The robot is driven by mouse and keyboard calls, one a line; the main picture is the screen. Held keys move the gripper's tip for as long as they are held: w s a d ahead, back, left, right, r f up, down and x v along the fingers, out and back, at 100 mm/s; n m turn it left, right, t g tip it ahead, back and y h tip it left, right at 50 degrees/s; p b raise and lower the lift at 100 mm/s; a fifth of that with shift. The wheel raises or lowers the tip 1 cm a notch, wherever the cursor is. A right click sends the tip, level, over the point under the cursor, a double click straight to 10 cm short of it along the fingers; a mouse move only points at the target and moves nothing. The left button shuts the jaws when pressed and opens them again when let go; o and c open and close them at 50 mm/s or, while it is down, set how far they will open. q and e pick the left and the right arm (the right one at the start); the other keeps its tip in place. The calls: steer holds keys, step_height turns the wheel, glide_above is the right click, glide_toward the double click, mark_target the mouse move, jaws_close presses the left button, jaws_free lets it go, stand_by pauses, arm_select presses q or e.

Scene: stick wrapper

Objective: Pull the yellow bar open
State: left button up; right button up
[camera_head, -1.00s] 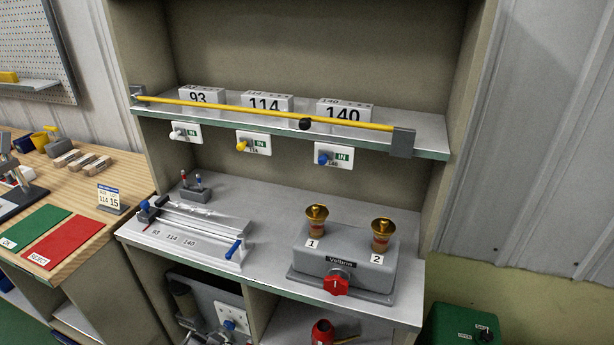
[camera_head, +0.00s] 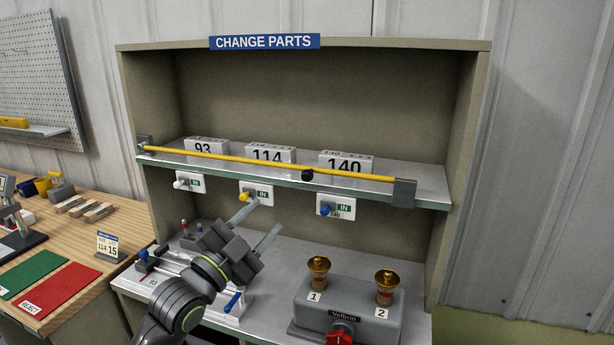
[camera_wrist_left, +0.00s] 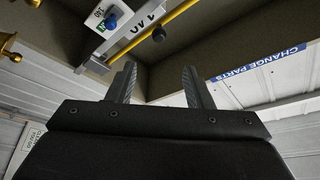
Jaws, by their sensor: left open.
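The yellow bar (camera_head: 260,161) runs across the front of the upper shelf, from a small grey bracket at its left end to a grey block (camera_head: 404,192) at its right end. A black knob (camera_head: 307,175) sits on it right of the middle. My left gripper (camera_head: 262,222) is open and empty, below the bar and in front of the lower shelf. In the left wrist view the open fingers (camera_wrist_left: 160,84) point up toward the shelf, with the bar (camera_wrist_left: 185,18) and its black knob (camera_wrist_left: 158,34) beyond them, apart. My right gripper is not in view.
Blocks marked 93 (camera_head: 204,147), 114 (camera_head: 268,154) and 140 (camera_head: 345,164) stand behind the bar. Knobbed IN plates, including the blue-knobbed one (camera_head: 336,207), hang under the shelf edge. A grey Velbrin unit (camera_head: 350,308) with two brass cups stands at lower right.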

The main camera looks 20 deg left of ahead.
mark_target(304, 179)
arm_select(q)
steer(key=p+x, duration=0.3)
steer(key=x, duration=1.2)
steer(key=shift+w+d+p, duration=0.2)
steer(key=shift+w+p, duration=0.15)
steer(key=shift+w, duration=0.05)
jaws_close()
